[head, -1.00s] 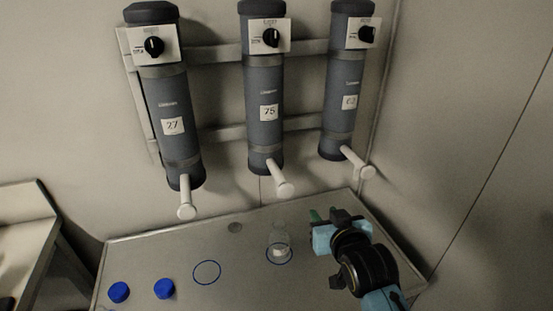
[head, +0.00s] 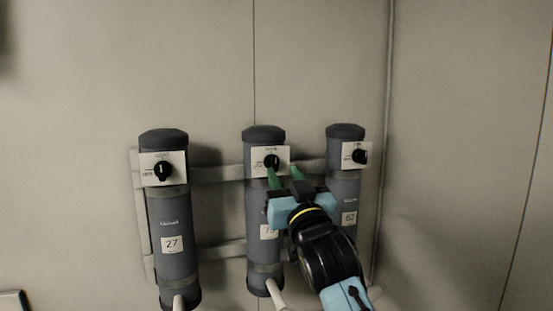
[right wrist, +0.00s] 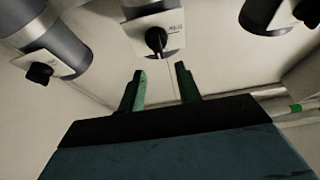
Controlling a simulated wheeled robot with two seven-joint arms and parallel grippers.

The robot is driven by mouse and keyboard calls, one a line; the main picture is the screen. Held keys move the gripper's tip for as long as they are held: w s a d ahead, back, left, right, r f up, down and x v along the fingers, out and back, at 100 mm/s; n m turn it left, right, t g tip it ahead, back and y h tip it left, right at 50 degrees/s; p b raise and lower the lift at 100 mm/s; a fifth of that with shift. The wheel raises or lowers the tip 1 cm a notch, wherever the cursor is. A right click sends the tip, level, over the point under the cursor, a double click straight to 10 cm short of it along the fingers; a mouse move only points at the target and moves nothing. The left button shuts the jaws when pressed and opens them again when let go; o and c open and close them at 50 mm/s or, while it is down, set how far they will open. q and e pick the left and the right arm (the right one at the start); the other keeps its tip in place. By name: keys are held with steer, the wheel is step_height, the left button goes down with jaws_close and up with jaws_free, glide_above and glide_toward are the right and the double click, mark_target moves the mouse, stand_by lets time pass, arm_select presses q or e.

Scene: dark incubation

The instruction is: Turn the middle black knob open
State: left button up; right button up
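The middle black knob (head: 272,161) sits on a white label plate (head: 261,170) near the top of the middle grey cylinder (head: 263,200). In the right wrist view the knob (right wrist: 156,40) shows just beyond and above the fingertips, between the two fingers' lines. My right gripper (head: 283,172) has green fingers that are spread apart and empty. It is just below and in front of the knob, and the wrist view shows a gap between fingertips and knob. My left gripper is not in view.
A left cylinder with its knob (head: 163,171) and a right cylinder with its knob (head: 360,157) flank the middle one on a wall rail (head: 215,174). White outlet pipes (head: 277,294) stick out at the bottom. The wall above is clear.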

mark_target(276, 160)
steer(key=shift+p+x, duration=0.35)
steer(key=shift+x, duration=2.7)
steer(key=c, duration=0.7)
steer(key=shift+f, duration=0.1)
jaws_close()
